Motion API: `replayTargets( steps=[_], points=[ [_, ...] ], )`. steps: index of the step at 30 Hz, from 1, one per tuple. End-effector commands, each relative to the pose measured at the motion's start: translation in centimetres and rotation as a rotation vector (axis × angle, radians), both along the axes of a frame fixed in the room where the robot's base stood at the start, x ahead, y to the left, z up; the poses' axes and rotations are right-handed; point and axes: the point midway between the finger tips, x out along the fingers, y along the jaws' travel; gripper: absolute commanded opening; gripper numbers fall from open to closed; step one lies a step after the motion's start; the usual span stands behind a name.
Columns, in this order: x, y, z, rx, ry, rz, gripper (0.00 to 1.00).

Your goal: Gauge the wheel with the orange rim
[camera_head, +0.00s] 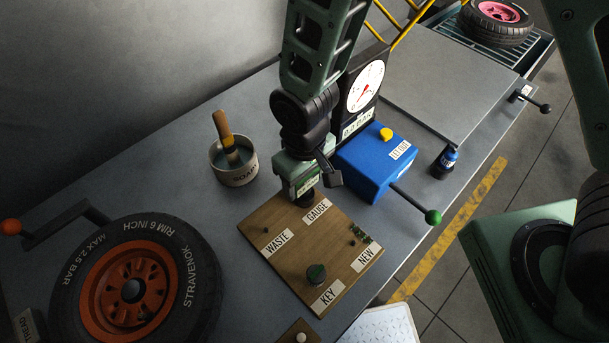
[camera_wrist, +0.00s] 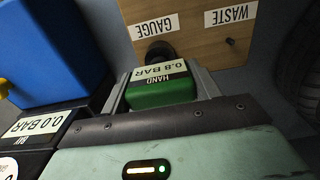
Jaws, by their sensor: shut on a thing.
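The wheel with the orange rim (camera_head: 130,288) lies flat at the lower left of the bench in the head view. Its black tyre reads RIM 6 INCH, MAX 2.5 BAR and STRAVENOK. My gripper (camera_head: 302,182) is over the far part of the wooden board, beside the GAUGE label and well to the right of the wheel. In the wrist view my gripper (camera_wrist: 163,88) is shut on the green hand gauge (camera_wrist: 160,97), whose label reads HAND 0.8 BAR. The gauge's black end points down by the GAUGE label; I cannot tell whether it touches the board.
The wooden board (camera_head: 292,243) has WASTE, NEW and KEY labels and a dark green-topped key (camera_head: 316,273). A pink-rimmed wheel (camera_head: 499,12) is far right.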

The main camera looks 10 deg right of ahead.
Motion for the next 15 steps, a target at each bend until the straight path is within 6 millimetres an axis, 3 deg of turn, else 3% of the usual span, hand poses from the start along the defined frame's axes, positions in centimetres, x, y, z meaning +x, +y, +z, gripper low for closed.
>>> replayTargets(
  steps=[14, 15],
  points=[
    [0.0, 0.0, -1.2, 0.000, 0.000, 0.000, 0.38],
    [0.0, 0.0, -1.2, 0.000, 0.000, 0.000, 0.67]
  ],
)
